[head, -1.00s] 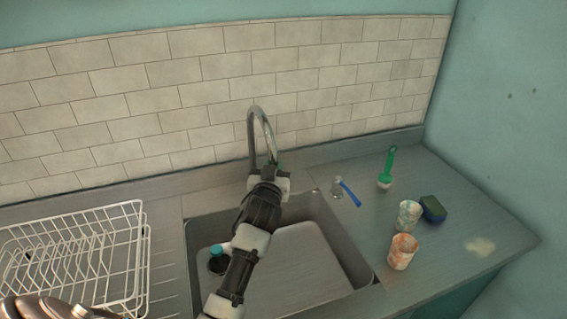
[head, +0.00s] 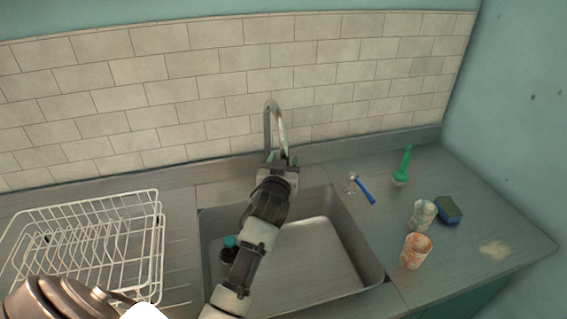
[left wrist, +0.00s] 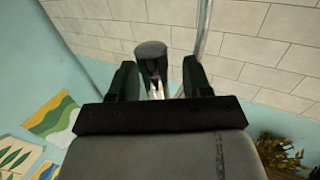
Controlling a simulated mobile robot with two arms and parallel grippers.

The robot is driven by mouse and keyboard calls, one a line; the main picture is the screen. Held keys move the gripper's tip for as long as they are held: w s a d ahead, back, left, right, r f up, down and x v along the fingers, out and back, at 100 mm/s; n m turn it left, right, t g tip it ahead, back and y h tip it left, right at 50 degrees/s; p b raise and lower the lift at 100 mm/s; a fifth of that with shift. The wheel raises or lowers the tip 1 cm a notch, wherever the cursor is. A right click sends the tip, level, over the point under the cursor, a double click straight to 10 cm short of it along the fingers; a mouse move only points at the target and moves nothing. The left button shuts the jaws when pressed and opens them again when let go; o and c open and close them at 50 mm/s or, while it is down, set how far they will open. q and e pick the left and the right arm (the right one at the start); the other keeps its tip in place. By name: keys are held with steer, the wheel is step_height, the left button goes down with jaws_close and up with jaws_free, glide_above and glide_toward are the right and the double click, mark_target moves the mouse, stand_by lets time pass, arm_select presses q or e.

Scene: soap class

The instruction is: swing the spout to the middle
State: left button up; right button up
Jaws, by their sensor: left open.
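The metal tap spout (head: 281,118) rises in a tall arch behind the sink (head: 368,262). Its arch bends forward and down, a little to the right of its upright. My left gripper (head: 280,160) is at the down-turned end of the spout, and my wrist hides much of it in the head view. In the left wrist view, my left gripper (left wrist: 158,82) is open, with a dark finger on each side of the spout's end (left wrist: 151,50). Gaps show on both sides. The upright pipe (left wrist: 203,28) passes behind the right finger. My right gripper is not in view.
A white dish rack (head: 160,235) stands left of the sink, with a brownish metal vessel (head: 55,300) in front. A dark bottle with a teal cap (head: 229,242) is in the sink.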

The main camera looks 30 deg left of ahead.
arm_select(q)
steer(key=shift+d, duration=0.1)
steer(key=b+v, duration=0.3)
steer(key=v, duration=0.7)
steer(key=shift+s, duration=0.4)
steer(key=shift+f, duration=0.1)
